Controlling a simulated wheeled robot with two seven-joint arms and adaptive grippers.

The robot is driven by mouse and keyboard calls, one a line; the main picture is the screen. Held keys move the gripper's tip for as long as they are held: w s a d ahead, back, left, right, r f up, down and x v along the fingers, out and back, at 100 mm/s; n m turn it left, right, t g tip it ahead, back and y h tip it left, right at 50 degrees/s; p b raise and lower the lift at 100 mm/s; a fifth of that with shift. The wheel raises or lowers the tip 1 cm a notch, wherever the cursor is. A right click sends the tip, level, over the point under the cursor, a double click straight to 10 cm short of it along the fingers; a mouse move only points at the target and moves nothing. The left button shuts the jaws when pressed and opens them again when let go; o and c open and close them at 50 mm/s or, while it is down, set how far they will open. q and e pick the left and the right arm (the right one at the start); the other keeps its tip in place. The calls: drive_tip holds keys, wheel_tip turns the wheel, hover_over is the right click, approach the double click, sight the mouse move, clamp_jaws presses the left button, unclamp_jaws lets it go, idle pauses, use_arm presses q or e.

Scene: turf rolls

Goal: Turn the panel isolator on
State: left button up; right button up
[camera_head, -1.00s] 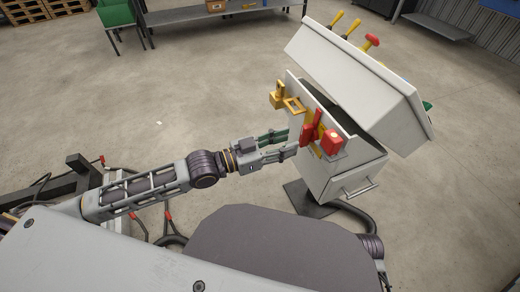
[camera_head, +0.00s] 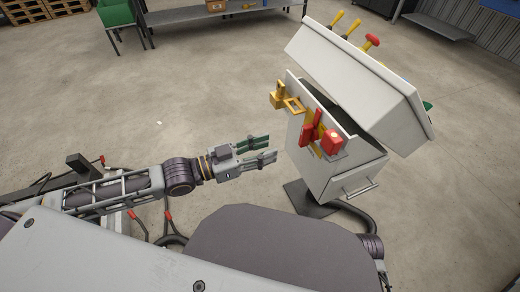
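The grey panel box (camera_head: 325,180) stands on a post, right of centre. On its front is the isolator, with a red handle (camera_head: 308,136) on a yellow plate and a red block (camera_head: 331,143) beside it. The handle looks roughly upright, slightly tilted; I cannot tell its exact switch position. My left gripper (camera_head: 270,148) is left of the panel, its two fingers apart and empty, with a clear gap to the handle. My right gripper is not in view.
A yellow bracket or latch (camera_head: 279,100) sticks out at the panel's upper left. A sloped console top (camera_head: 360,85) with yellow levers and a red knob overhangs the box. A drawer-like handle (camera_head: 360,188) juts out low.

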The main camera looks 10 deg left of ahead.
use_arm(q)
drive_tip(key=shift+s+a, duration=0.3)
idle(0.7)
